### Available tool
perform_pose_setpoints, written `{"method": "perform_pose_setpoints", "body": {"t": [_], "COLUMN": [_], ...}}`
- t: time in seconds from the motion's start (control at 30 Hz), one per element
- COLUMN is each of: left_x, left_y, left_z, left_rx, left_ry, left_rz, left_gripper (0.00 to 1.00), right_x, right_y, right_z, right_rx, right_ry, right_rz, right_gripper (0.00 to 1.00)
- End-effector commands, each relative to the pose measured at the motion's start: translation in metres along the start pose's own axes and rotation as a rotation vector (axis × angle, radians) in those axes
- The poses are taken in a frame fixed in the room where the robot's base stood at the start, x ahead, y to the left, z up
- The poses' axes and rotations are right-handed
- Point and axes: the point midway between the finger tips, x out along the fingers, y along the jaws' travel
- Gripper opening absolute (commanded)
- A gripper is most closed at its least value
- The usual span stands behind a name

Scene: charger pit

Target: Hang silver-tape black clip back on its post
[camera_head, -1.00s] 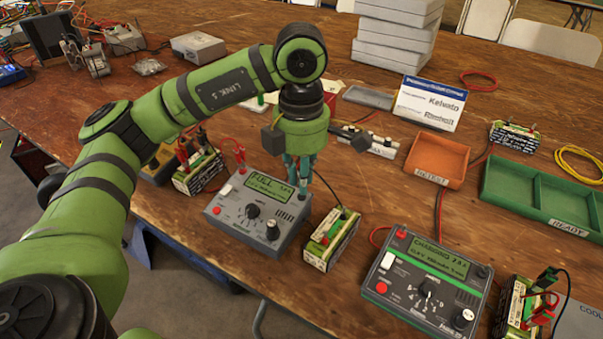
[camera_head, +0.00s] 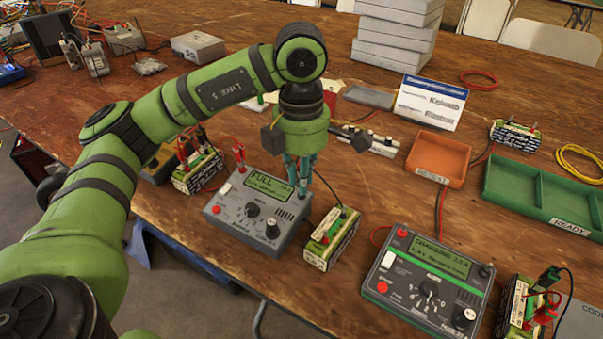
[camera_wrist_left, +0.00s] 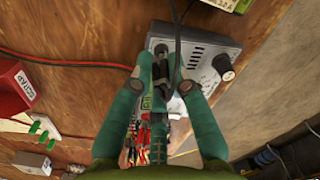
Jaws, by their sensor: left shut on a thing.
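My left gripper (camera_head: 300,188) points down at the back right corner of the grey charger (camera_head: 258,212), whose screen reads FULL. In the left wrist view, my left gripper (camera_wrist_left: 160,88) is shut on a black clip (camera_wrist_left: 159,72) with a black lead (camera_wrist_left: 176,35) running from it. Silver tape on the clip cannot be made out. The charger (camera_wrist_left: 205,52) lies just beyond the fingertips in that view. The fingers hide the black post, and I cannot tell whether the clip touches it. My right gripper is not in view.
A battery pack (camera_head: 331,240) stands right of the charger, another (camera_head: 198,170) left of it. A second charger (camera_head: 418,290) reads CHARGING. An orange tray (camera_head: 437,160), a green tray (camera_head: 575,212) and a red scrap bin (camera_wrist_left: 14,92) are around. Bare wood lies between the battery and orange tray.

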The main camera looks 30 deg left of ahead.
Motion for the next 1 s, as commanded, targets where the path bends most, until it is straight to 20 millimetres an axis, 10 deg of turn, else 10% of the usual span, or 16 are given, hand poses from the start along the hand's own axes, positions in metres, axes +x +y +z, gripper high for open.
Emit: {"method": "perform_pose_setpoints", "body": {"t": [0.4, 0.43, 0.5, 1.0], "left_x": [0.0005, 0.0005, 0.0005, 0.0006], "left_y": [0.0, 0.0, 0.0, 0.0], "left_z": [0.0001, 0.0001, 0.0001, 0.0], "left_rx": [0.0, 0.0, 0.0, 0.0], "left_ry": [0.0, 0.0, 0.0, 0.0], "left_rz": [0.0, 0.0, 0.0, 0.0], "left_gripper": [0.0, 0.3, 0.46, 0.46], "right_x": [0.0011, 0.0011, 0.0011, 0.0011], "right_y": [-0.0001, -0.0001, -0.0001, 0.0], "right_z": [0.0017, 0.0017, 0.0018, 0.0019], "right_rx": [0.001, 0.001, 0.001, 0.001], "right_ry": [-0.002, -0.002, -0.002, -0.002], "right_rz": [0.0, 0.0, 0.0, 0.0], "right_gripper": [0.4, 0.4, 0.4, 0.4]}}
